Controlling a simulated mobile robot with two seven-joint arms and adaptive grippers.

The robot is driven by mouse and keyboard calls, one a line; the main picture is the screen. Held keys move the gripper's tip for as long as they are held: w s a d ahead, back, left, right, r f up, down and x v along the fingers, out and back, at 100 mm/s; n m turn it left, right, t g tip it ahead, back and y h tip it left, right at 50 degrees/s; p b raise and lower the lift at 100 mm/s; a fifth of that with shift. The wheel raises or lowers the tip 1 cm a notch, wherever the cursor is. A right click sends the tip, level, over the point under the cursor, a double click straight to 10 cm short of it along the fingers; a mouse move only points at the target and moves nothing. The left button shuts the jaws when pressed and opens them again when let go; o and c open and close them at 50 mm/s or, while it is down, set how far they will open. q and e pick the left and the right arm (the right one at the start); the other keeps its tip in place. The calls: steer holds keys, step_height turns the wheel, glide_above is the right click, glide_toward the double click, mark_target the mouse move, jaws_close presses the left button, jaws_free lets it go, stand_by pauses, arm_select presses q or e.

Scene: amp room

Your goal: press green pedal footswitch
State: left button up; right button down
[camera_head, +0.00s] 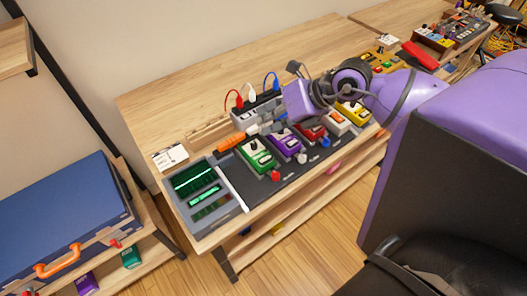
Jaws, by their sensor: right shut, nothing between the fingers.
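The green pedal (257,157) sits at the left end of the row of pedals on a dark board on the wooden bench. Its upper face shows a light panel, and its lower part faces the bench's front edge. My left gripper is not in view.
A purple pedal (285,142), a red pedal (312,132) and others stand right of the green one. A grey device with green screens (201,190) is at left. A power strip with plugs (257,108) stands behind.

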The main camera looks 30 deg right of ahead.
steer(key=b, duration=0.4)
glide_above(266, 155)
step_height(266, 155, down, 7)
steer(key=shift+w+d+f, duration=0.1)
steer(key=shift+w, duration=0.05)
steer(key=shift+f, duration=0.35)
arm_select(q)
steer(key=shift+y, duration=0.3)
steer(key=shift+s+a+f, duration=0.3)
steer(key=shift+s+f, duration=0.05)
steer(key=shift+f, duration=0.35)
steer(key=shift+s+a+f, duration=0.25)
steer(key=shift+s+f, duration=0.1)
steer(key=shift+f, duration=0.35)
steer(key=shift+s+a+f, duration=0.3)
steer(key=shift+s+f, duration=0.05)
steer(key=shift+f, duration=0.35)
arm_select(e)
steer(key=shift+w+f, duration=0.1)
steer(key=shift+f, duration=0.35)
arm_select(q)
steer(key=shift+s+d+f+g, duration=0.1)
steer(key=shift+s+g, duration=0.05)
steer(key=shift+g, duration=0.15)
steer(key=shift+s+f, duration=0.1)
arm_select(e)
steer(key=shift+f, duration=0.45)
